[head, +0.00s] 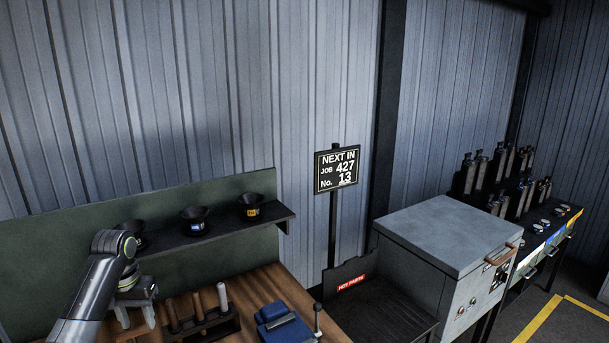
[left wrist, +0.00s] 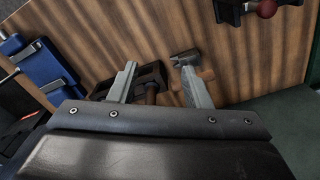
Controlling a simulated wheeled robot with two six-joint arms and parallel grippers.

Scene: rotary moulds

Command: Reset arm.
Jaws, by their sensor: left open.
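My left gripper (head: 137,316) is at the lower left of the head view, above the wooden bench and in front of the dark shelf. It is open, with its two fingers apart and nothing between them. In the left wrist view its fingers (left wrist: 158,88) point toward the bench top. A dark tool rack (head: 205,330) with upright handles stands just to the right of the gripper in the head view. My right gripper is in neither view.
A shelf (head: 225,232) above the bench carries dark funnel-like cups (head: 195,219). A blue object (head: 283,325) lies on the bench (head: 262,284). A sign (head: 337,170) reads job 427, No. 13. A grey lidded box (head: 450,235) stands right, with dark moulds (head: 490,175) beyond.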

